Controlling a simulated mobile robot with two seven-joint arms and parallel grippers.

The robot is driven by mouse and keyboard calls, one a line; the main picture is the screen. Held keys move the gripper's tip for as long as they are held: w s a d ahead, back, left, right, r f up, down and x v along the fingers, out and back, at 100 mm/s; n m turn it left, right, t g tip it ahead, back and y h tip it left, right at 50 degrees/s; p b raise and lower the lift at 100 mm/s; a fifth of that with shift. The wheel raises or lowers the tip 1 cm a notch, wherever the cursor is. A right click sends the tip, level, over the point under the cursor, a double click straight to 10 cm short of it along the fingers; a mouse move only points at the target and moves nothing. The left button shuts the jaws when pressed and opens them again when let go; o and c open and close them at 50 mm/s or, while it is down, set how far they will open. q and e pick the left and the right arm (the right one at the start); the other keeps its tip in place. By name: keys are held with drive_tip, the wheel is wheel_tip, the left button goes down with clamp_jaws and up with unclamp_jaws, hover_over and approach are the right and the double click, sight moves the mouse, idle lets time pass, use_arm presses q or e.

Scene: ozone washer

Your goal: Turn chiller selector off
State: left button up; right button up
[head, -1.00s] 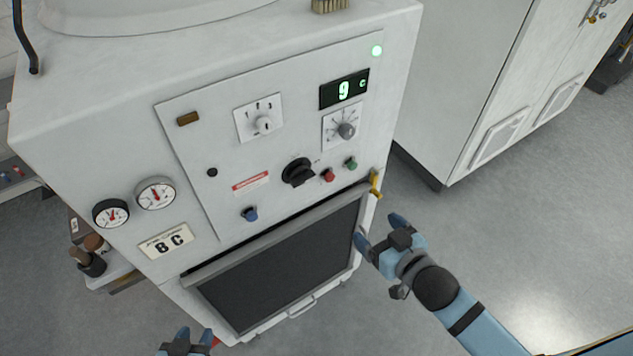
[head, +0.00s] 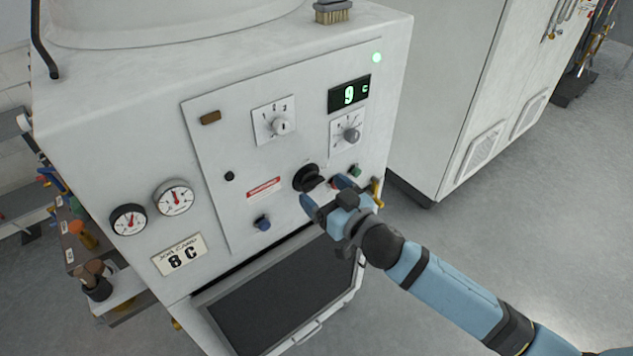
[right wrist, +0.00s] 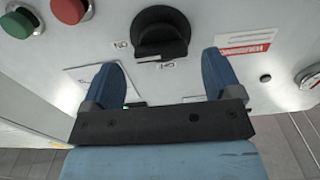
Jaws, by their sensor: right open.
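The likely chiller selector is a black rotary knob (head: 308,178) low on the white machine's front panel. The right wrist view shows the black knob (right wrist: 160,30) with its grip bar lying about level, and small labels beside it, too unclear to read surely. My right gripper (head: 326,193) is open and empty, just in front of the panel, slightly below and right of the knob. In the right wrist view, the gripper's blue fingers (right wrist: 162,68) are spread, with the knob beyond and between them, apparently untouched. My left gripper is out of view.
A red button (right wrist: 70,8) and green button (right wrist: 18,20) sit beside the knob. A blue knob (head: 262,223), dials (head: 280,127) and gauges (head: 174,198) share the machine front. A yellow handle (head: 376,192) juts from its right edge. Open floor lies right.

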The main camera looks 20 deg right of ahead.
sight(312, 183)
drive_tip(key=shift+x, duration=1.1)
drive_tip(key=shift+w+a, duration=0.15)
drive_tip(key=shift+w, duration=0.1)
drive_tip(key=shift+c, duration=0.4)
drive_tip(key=c, duration=0.8)
drive_tip(key=shift+c, duration=0.2)
